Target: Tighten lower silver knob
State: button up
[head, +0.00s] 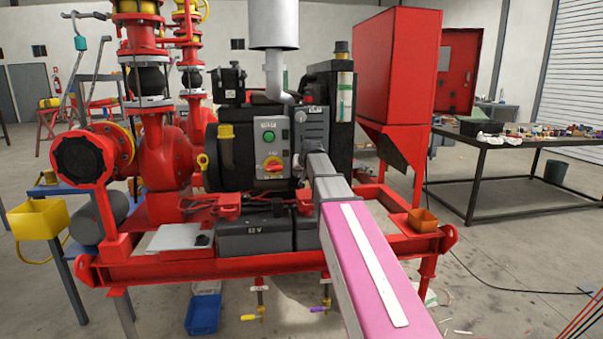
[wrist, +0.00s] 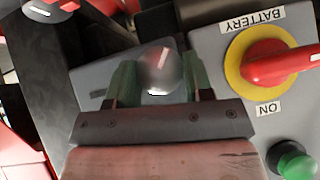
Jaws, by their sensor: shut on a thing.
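A round silver knob (wrist: 160,68) with a pale line on its face sits on a grey plate in the wrist view. My gripper (wrist: 158,84) has its two green-padded fingers on either side of the knob, shut on it. A second silver round part (wrist: 62,6) with a red mark is cut off at the top left corner. In the head view, my arm reaches to the grey housing (head: 312,122) right of the switch panel. My fingers and the knob are hidden there, so I cannot tell its height relative to the other.
A yellow-ringed red battery switch (wrist: 265,62) and a green button (wrist: 296,164) stand close beside my gripper. The switch panel (head: 271,148) also shows in the head view. The red skid frame (head: 230,264) runs below my arm. A black workbench (head: 520,140) stands to the right.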

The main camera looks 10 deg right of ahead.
jog(key=shift+a+n+h, duration=0.2)
jog(key=shift+n+h, duration=0.9)
jog(key=shift+h, duration=1.1)
jog(key=o, duration=0.9)
jog(key=shift+o, duration=0.2)
jog(key=v, duration=1)
jog(key=shift+s+r, duration=0.25)
jog(key=shift+s, duration=0.05)
jog(key=shift+a, duration=0.1)
